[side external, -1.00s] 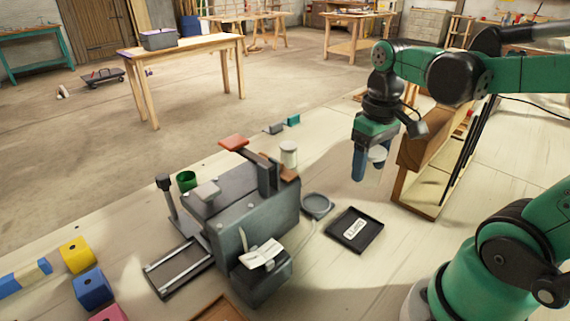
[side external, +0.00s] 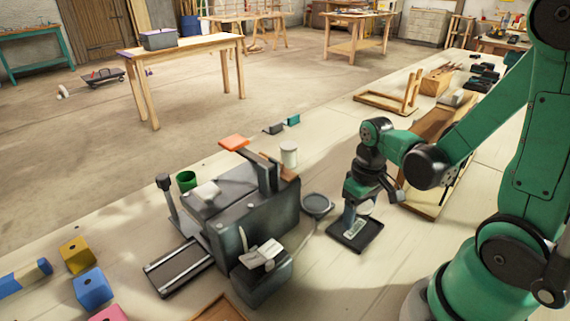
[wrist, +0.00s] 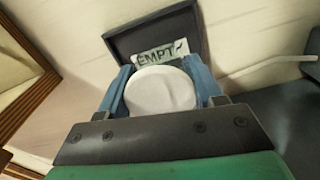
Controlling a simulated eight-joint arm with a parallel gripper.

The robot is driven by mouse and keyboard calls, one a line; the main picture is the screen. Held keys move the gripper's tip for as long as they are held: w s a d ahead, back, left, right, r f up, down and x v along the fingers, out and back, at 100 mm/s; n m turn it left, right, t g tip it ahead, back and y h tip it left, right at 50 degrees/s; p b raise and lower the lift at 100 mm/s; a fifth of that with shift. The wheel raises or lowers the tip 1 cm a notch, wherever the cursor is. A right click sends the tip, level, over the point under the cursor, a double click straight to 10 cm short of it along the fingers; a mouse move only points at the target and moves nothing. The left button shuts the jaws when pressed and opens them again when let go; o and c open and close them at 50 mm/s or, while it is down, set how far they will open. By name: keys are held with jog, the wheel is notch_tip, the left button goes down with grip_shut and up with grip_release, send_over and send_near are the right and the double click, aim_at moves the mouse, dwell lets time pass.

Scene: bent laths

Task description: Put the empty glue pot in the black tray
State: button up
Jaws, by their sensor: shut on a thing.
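The black tray (side external: 368,238) lies on the bench, with a white label on it. In the wrist view the tray (wrist: 122,43) is just beyond my fingers, and its label partly reads "EMPT". My gripper (side external: 354,212) is low over the tray's far side in the side view. Its blue fingers are shut on a white round pot (wrist: 160,92), seen from its pale round end. The pot also shows beside the fingers in the side view (side external: 368,207). I cannot tell whether it touches the tray.
A dark machine (side external: 255,220) stands left of the tray. A grey round dish (side external: 317,205) sits between them. Another white pot (side external: 289,154) stands by the machine. A wooden frame (side external: 425,205) is close on the right. Colored blocks (side external: 92,286) lie at the left.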

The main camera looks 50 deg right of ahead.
jog(key=shift+f, duration=0.2)
jog(key=o, duration=1.3)
jog(key=shift+f, duration=0.15)
notch_tip(320, 180, up, 12)
jog(key=shift+a+r, duration=0.1)
jog(key=w+a+t, duration=0.1)
jog(key=a+t, duration=0.1)
jog(key=w+a+n+t, duration=0.1)
jog(key=w+a+t, duration=0.1)
jog(key=a, duration=0.1)
jog(key=w+a+t, duration=0.1)
jog(key=a+t, duration=0.1)
jog(key=t, duration=0.1)
jog(key=shift+w+a+n, duration=0.2)
jog(key=shift+w+n, duration=0.15)
jog(key=shift+n, duration=0.05)
